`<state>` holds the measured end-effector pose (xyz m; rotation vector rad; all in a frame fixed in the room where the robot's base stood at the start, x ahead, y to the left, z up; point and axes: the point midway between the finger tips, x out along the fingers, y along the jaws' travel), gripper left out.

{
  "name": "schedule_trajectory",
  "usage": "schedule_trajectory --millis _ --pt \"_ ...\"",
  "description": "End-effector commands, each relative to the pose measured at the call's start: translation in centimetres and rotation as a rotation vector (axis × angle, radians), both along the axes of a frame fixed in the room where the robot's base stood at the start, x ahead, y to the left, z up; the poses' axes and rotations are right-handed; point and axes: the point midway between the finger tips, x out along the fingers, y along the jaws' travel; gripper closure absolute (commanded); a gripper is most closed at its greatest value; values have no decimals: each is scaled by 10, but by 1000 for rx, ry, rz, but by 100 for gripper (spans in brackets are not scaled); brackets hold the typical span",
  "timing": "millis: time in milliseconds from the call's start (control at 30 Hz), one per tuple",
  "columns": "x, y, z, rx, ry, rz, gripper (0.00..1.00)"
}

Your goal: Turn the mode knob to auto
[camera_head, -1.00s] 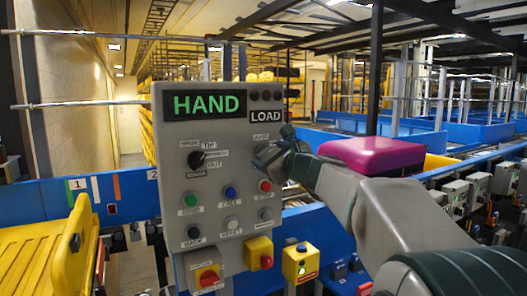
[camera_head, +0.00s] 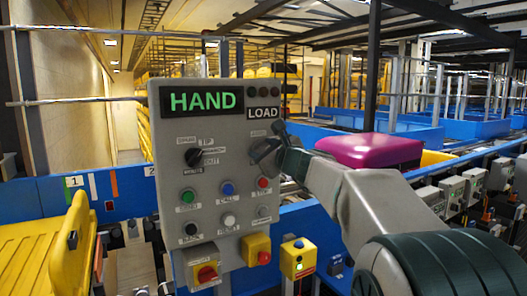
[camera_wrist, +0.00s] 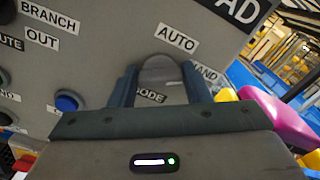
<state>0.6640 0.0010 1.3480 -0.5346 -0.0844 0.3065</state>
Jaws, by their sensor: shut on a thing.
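The grey control panel (camera_head: 205,130) has a display (camera_head: 202,101) with HAND in green letters. My gripper (camera_head: 264,151) is at the panel's upper right, below the LOAD sign, and covers the mode knob in the head view. In the wrist view, my gripper's two fingers (camera_wrist: 160,88) stand on either side of a grey rounded piece, the mode knob (camera_wrist: 159,68), and are shut on it. The AUTO label (camera_wrist: 177,38) is above it, HAND to its right, and the partly covered MODE label below. Which way the knob points is not clear.
A black selector knob (camera_head: 194,157) is at the panel's left, with several push buttons below. A red emergency button (camera_head: 264,257) on a yellow box and a red rotary switch (camera_head: 206,273) sit at the bottom.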

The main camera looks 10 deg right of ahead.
Motion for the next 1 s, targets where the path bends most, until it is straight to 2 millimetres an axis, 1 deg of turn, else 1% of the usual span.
schedule_trajectory --millis 267,1000 --pt "0 1 -5 -118 -40 1 79" --pt "-1 1 -7 -748 -243 0 79"
